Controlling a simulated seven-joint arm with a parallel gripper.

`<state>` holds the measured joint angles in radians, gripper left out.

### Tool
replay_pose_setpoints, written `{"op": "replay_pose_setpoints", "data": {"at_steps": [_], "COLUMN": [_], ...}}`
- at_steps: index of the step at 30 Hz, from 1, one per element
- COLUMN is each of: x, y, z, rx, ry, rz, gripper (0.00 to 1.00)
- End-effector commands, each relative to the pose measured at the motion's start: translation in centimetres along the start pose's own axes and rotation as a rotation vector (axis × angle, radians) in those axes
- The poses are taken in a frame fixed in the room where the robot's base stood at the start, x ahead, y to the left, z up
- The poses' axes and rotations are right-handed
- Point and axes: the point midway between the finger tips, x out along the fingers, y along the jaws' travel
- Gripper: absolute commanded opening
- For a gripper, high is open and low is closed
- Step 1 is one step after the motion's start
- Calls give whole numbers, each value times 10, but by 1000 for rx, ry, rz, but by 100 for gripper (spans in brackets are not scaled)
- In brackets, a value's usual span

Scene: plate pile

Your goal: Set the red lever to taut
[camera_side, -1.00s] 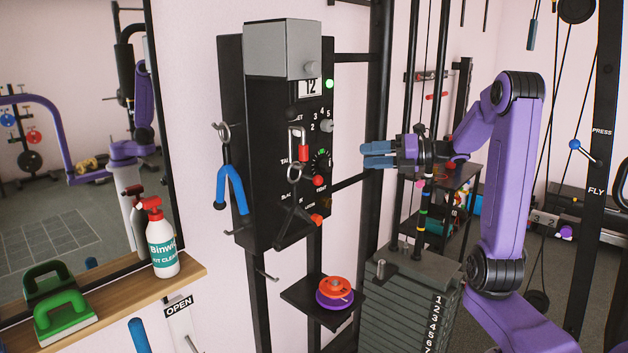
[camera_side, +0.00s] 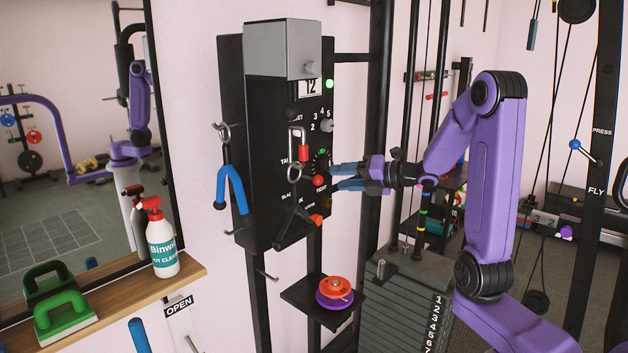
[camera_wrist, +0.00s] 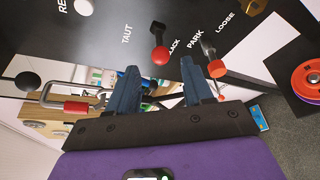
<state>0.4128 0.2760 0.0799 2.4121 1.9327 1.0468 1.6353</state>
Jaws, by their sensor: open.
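The red lever, a red ball on a short dark stem, stands out from the black panel. In the wrist view its red ball (camera_wrist: 160,55) is between the TAUT label (camera_wrist: 127,34) and the partly covered SLACK label (camera_wrist: 174,47), nearer SLACK. In the side view the red ball (camera_side: 318,181) is on the panel's right part. My gripper (camera_side: 333,177) is open and empty, just right of the ball, its fingers pointing at the panel. In the wrist view the ball is between the fingertips (camera_wrist: 160,68), slightly beyond them. I cannot tell whether they touch it.
An orange-tipped lever (camera_wrist: 217,68) by PARK and LOOSE is close to one finger. A carabiner with a red sleeve (camera_side: 303,150) hangs before the panel, and a black strap handle (camera_side: 297,221) is below. A shelf with orange and purple discs (camera_side: 335,290) is lower; the weight stack (camera_side: 400,300) stands right.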

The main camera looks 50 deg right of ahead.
Motion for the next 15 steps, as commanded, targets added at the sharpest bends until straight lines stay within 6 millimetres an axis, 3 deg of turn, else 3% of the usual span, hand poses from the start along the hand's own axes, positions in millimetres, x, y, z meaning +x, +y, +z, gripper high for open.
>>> {"op": "replay_pose_setpoints", "data": {"at_steps": [9, 15], "x": [59, 80], "y": [0, 0], "z": [-1, 0], "rx": [0, -1], "ry": [4, 3], "rz": [2, 1], "gripper": [51, 51]}}
